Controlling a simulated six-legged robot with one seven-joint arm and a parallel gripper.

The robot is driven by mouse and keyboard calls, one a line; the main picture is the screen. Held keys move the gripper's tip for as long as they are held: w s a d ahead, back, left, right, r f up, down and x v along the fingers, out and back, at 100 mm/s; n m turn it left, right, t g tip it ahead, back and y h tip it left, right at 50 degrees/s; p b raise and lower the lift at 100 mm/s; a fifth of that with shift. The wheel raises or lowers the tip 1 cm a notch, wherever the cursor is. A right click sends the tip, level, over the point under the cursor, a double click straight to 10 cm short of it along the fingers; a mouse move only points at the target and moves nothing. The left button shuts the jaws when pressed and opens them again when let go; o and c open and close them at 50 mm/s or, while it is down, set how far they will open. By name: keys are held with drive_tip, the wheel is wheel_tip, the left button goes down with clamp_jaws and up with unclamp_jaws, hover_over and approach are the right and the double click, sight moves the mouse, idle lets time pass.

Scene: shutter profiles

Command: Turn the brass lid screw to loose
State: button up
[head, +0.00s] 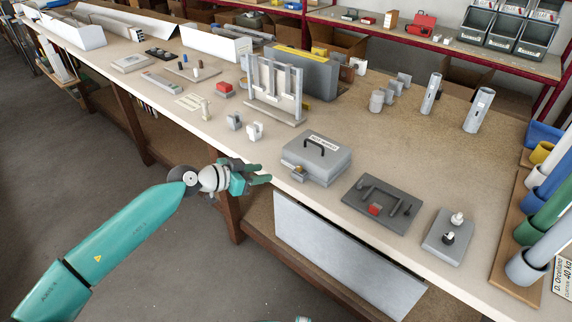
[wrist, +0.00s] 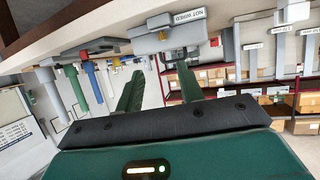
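A grey box (head: 325,164) with a black handle and a white label on its lid stands near the front edge of the workbench. The small brass lid screw (head: 299,170) shows at its near left side in the head view. My gripper (head: 267,173) is just left of the box, at the bench's front edge, pointing towards it. In the wrist view, the two green fingers of my gripper (wrist: 160,70) are apart with nothing between them. The grey box (wrist: 178,42) appears upside down beyond the fingertips. The screw's turn position is too small to tell.
Right of the box lie a dark plate (head: 358,207) with a red block and a grey plate (head: 440,247) with two knobs. Behind it stands an upright grey frame (head: 272,112). Small grey pieces (head: 254,131) lie to its left. The bench right of centre (head: 420,135) is mostly bare.

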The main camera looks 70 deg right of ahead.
approach(299, 167)
drive_tip(key=x, duration=0.6)
drive_tip(key=shift+s+d+f, duration=0.1)
drive_tip(key=shift+s, duration=0.1)
drive_tip(key=shift+s+d+f, duration=0.2)
drive_tip(key=shift+d, duration=0.25)
clamp_jaws()
